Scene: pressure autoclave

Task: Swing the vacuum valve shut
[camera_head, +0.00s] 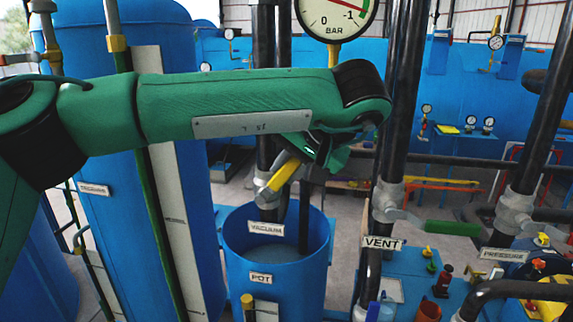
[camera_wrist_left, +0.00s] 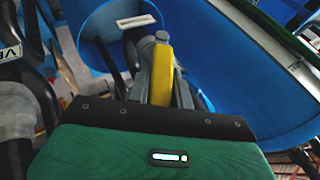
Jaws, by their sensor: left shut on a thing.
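The vacuum valve (camera_head: 267,192) is a grey body on a dark vertical pipe, above the label VACUUM (camera_head: 266,228). Its yellow handle (camera_head: 283,177) slants up and to the right from the body, across the pipe's line. My left gripper (camera_head: 300,160) is at the handle's upper end, partly hidden by my own green arm. In the left wrist view the yellow handle (camera_wrist_left: 161,75) lies between the grey fingers of the gripper (camera_wrist_left: 163,92), which is shut on it. The valve body shows just beyond the handle. My right gripper is not in view.
A blue pot (camera_head: 240,262) stands open below the valve. A pressure gauge (camera_head: 335,14) hangs above my arm. To the right are the VENT valve (camera_head: 388,202) with a green handle (camera_head: 452,228) and the PRESSURE valve (camera_head: 516,212). A tall blue tank (camera_head: 100,130) stands on the left.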

